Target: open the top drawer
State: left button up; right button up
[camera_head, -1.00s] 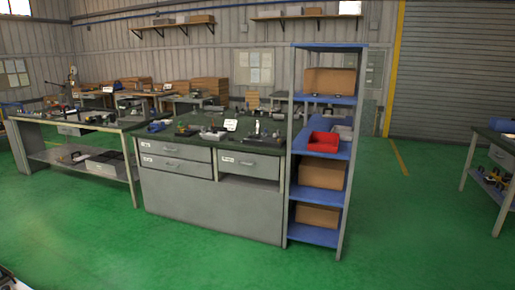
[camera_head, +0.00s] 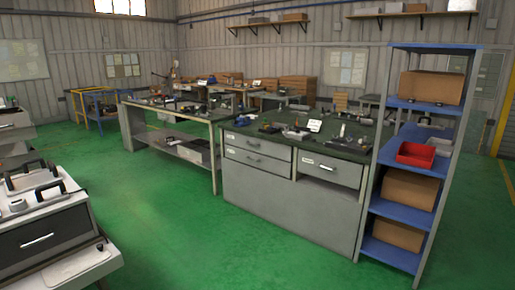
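A grey workbench (camera_head: 290,208) with a dark green top stands in the middle of the head view. Its left side has two stacked drawers, the top drawer (camera_head: 258,146) and a lower drawer (camera_head: 258,162), both shut, each with a small handle. A third drawer (camera_head: 329,168) at the right of the bench is also shut. At the lower left a white and dark cabinet (camera_head: 42,238) has a drawer front with a light handle. Neither gripper is in view.
A blue-shelved rack (camera_head: 408,188) with cardboard boxes and a red bin (camera_head: 416,154) stands against the bench's right end. Another workbench (camera_head: 172,146) stands to the left. The green floor (camera_head: 185,245) in front is clear between the cabinet and the bench.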

aim_at(278, 150)
jog(key=i+j, duration=0.1)
jog(key=i, duration=0.7)
jog(key=i+j, duration=0.1)
jog(key=i, duration=0.65)
jog(key=i+j+z, duration=0.1)
jog(key=i, duration=0.7)
jog(key=i+j, duration=0.15)
jog(key=i, duration=0.6)
